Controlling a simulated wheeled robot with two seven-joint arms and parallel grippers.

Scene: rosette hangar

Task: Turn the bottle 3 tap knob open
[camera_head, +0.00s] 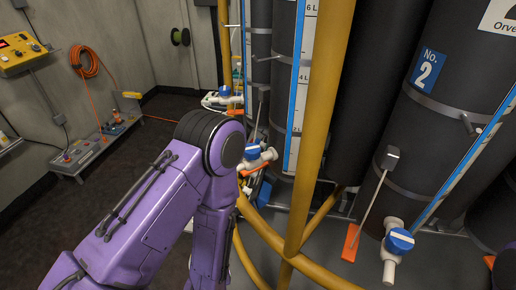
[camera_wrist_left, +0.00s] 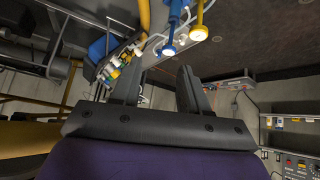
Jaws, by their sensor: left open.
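In the head view a white tap with a blue knob (camera_head: 252,151) sticks out low on a dark bottle in the middle, just past my purple left arm's dark joint. Another tap with a blue knob (camera_head: 225,91) is farther back. The nearest bottle (camera_head: 425,140), marked No. 2, has its own blue tap knob (camera_head: 400,241) at lower right. No number 3 label is readable. My left gripper (camera_wrist_left: 157,80) shows in the left wrist view, with its two dark fingers apart and nothing seen between them. My arm hides it in the head view. My right gripper is out of view.
A yellow pipe (camera_head: 320,110) rises in front of the bottles, and yellow pipes curve near the floor. A yellow control box (camera_head: 20,53) and a coiled orange hose (camera_head: 85,62) hang on the left wall.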

